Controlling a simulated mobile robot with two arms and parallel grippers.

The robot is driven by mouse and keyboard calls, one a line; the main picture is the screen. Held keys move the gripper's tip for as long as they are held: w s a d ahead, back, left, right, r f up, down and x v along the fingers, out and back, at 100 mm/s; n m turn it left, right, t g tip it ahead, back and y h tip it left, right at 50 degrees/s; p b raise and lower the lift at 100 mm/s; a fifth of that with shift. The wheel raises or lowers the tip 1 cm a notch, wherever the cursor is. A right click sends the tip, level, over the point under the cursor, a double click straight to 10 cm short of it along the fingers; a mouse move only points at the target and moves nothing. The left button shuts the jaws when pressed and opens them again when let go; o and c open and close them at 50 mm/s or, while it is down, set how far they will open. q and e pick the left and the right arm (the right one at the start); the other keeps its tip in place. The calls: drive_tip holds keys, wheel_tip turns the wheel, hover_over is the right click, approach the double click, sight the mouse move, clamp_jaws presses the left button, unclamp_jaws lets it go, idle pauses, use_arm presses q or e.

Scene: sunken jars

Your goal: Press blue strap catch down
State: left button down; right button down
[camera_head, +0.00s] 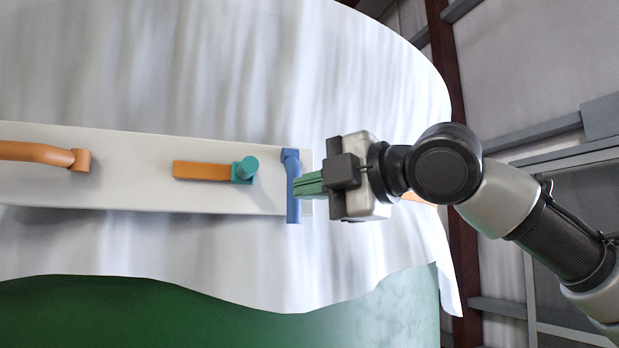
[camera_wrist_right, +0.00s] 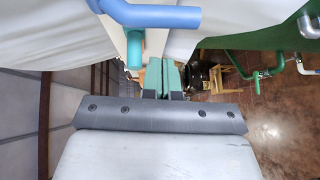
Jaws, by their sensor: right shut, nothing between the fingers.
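The blue strap catch (camera_head: 292,186) is a blue bar with bent ends near the right end of a white board (camera_head: 120,190). It also shows at the top of the right wrist view (camera_wrist_right: 155,14). My right gripper (camera_head: 298,186) comes in from the right with its green fingers shut and empty. In the head view its fingertips are at the catch's right side; I cannot tell whether they touch it. In the right wrist view the fingers (camera_wrist_right: 162,74) appear apart from the blue bar, below it in the picture. My left gripper is not in view.
An orange block (camera_head: 200,171) with a teal peg (camera_head: 248,167) sits on the board left of the catch. An orange handle (camera_head: 45,154) is at the far left. White cloth (camera_head: 200,60) hangs behind the board over a green rounded body (camera_head: 150,315).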

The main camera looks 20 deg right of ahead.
sight(293, 199)
drive_tip(key=w, duration=0.2)
drive_tip(key=shift+w+d+f+p, duration=0.15)
drive_tip(key=shift+w+d+p, duration=0.15)
drive_tip(key=shift+d+p, duration=0.1)
drive_tip(key=shift+a, duration=0.1)
drive_tip(key=shift+w+f+n+t+y+p, duration=0.3)
drive_tip(key=shift+w+n+t+p, duration=0.1)
drive_tip(key=shift+w, duration=0.1)
idle(0.4)
